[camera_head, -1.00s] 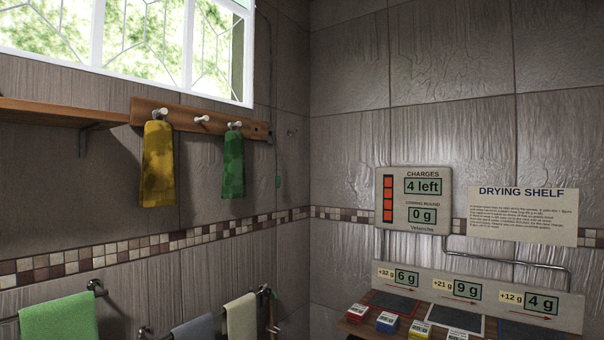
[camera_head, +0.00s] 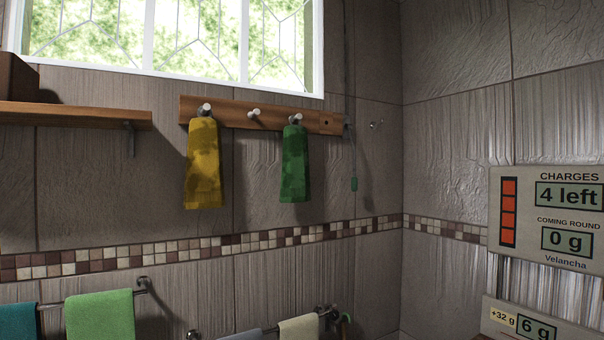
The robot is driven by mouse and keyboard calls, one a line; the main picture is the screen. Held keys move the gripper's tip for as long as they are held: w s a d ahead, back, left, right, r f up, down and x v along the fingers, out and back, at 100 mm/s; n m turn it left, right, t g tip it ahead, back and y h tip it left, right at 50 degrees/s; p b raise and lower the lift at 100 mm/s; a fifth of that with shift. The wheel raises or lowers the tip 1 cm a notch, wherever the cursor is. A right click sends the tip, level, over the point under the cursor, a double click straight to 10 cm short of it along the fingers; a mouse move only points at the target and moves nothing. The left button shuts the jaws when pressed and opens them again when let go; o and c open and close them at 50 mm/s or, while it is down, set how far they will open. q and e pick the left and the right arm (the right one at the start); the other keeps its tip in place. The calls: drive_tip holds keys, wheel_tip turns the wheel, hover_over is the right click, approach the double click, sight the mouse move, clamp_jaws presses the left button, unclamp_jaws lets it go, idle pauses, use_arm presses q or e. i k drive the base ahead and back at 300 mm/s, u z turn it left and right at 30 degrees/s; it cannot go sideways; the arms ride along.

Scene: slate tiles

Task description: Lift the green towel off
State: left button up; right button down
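A dark green towel (camera_head: 295,164) with darker patches hangs from the right peg of a wooden peg rail (camera_head: 228,115) on the tiled wall. A yellow towel (camera_head: 203,164) with dark patches hangs from the left peg, and the middle peg (camera_head: 254,113) is bare. A lighter, plain green towel (camera_head: 99,316) hangs over a metal bar at the lower left. Neither of my grippers is in view.
A wooden shelf (camera_head: 75,115) with a brown box (camera_head: 18,78) juts out left of the pegs. A teal towel (camera_head: 17,322) and a cream towel (camera_head: 299,329) hang low. A charges panel (camera_head: 547,260) is on the right. A cord hangs beside the peg rail.

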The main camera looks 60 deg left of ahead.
sight(296, 184)
drive_tip(key=u, duration=0.5)
drive_tip(key=i, duration=0.9)
drive_tip(key=u, duration=0.6)
